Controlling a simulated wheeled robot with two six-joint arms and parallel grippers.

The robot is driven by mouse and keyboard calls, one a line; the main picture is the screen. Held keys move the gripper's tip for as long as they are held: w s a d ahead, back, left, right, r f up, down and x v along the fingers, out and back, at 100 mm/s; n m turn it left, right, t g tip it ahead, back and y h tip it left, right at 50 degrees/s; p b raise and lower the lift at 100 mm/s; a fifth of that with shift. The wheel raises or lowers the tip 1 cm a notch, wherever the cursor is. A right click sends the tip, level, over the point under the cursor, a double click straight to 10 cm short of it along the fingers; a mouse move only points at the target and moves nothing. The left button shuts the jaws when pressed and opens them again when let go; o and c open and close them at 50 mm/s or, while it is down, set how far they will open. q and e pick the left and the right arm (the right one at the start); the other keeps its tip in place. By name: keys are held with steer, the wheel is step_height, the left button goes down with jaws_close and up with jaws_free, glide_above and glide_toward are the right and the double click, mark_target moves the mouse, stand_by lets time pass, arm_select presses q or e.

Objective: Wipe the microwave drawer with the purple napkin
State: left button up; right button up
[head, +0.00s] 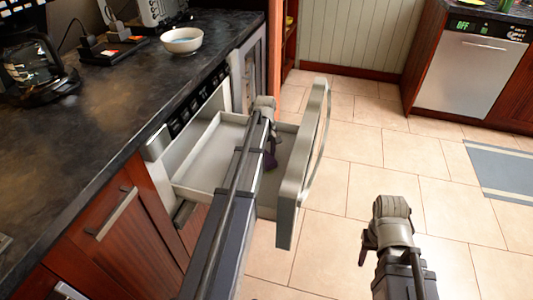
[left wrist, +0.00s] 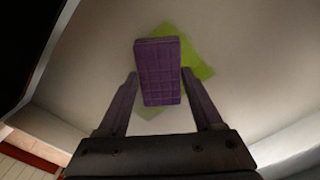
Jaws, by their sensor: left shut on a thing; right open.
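The microwave drawer (head: 215,160) is pulled out from under the counter, with its pale inner floor showing. My left arm reaches across it, and my left gripper (head: 270,158) points down inside. In the left wrist view the purple napkin (left wrist: 158,72), a folded block, sits between the fingertips of my left gripper (left wrist: 158,85), which is shut on it. A yellow-green patch (left wrist: 190,50) shows on the drawer floor beside and behind the napkin. Whether the napkin touches the floor is hard to tell. My right gripper (head: 367,250) is open and empty over the tiled floor.
The drawer front (head: 292,185) with its handle (head: 320,140) stands between my two arms. A dark counter (head: 110,110) on the left holds a white bowl (head: 182,40) and a coffee pot (head: 35,70). The tiled floor (head: 390,150) to the right is mostly free.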

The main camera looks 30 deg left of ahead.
arm_select(q)
steer(key=shift+s+d, duration=0.2)
steer(key=shift+s, duration=0.75)
steer(key=shift+s+d, duration=0.25)
steer(key=shift+s, duration=0.65)
steer(key=shift+s+d, duration=0.2)
steer(key=shift+s, duration=0.75)
steer(key=shift+a, duration=0.1)
steer(key=shift+s+a, duration=0.15)
steer(key=shift+a, duration=0.6)
steer(key=shift+w+a, duration=0.25)
steer(key=shift+w, duration=0.7)
steer(key=shift+w+a, duration=0.2)
steer(key=shift+w, duration=0.75)
steer(key=shift+w, duration=0.1)
